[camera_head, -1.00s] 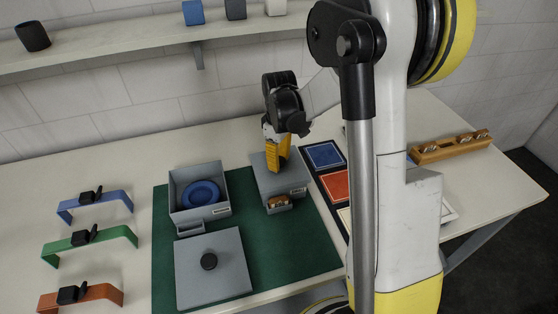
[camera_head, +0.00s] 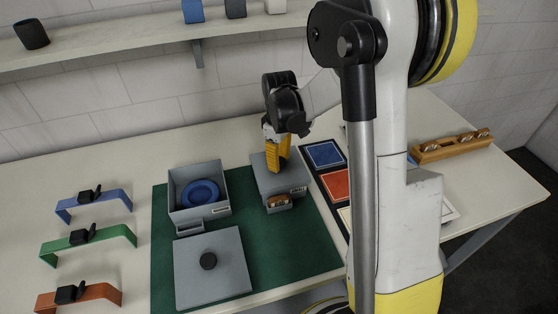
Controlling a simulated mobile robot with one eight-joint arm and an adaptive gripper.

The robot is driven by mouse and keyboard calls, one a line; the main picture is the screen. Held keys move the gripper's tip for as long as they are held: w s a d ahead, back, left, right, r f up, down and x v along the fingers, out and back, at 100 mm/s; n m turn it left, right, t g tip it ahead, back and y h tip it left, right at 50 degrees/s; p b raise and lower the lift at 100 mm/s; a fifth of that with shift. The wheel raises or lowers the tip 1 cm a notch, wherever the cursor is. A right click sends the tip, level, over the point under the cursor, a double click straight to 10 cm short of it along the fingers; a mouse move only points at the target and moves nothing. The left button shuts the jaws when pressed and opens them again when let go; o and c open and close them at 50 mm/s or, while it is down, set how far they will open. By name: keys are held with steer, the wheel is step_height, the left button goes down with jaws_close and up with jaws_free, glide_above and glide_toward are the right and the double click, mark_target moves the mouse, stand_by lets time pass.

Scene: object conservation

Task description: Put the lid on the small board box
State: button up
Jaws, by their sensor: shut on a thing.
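The small board box (camera_head: 279,203) stands at the right of the green mat, with a small brown item in the tray at its front. A grey lid (camera_head: 290,182) lies over the top of this box and looks roughly lined up with it. I cannot tell whether it is fully seated. My gripper (camera_head: 275,168) points down from above and is shut on the lid, its yellow fingers at the lid's middle. The fingers hide the knob.
An open grey box (camera_head: 198,212) with a blue ring (camera_head: 200,193) stands to the left. Another grey lid with a black knob (camera_head: 212,280) lies in front of it on the green mat (camera_head: 290,255). Coloured handled brackets (camera_head: 90,236) stand at far left. A wooden rack (camera_head: 450,148) is at right.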

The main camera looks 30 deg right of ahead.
steer(key=shift+f+b, duration=0.2)
steer(key=shift+b, duration=0.1)
stand_by(0.6)
steer(key=o, duration=1.2)
steer(key=shift+r, duration=0.1)
step_height(320, 180, up, 12)
steer(key=s+a+f+m+t+b, duration=0.1)
steer(key=s+a+m+t+b, duration=0.1)
steer(key=s, duration=0.4)
steer(key=s+a+f+m+t+b, duration=0.1)
steer(key=s+a+m+t+b, duration=0.1)
steer(key=s+a, duration=0.3)
steer(key=s+a+f+m+t+b, duration=0.1)
steer(key=s+a+m+t+b, duration=0.1)
steer(key=s, duration=0.5)
steer(key=shift+a+f+m+t+b, duration=0.2)
steer(key=shift+a+t, duration=0.1)
steer(key=shift+a, duration=0.2)
steer(key=shift+a+f+m+t+b, duration=0.15)
steer(key=shift+a+t, duration=0.15)
steer(key=shift+a, duration=0.15)
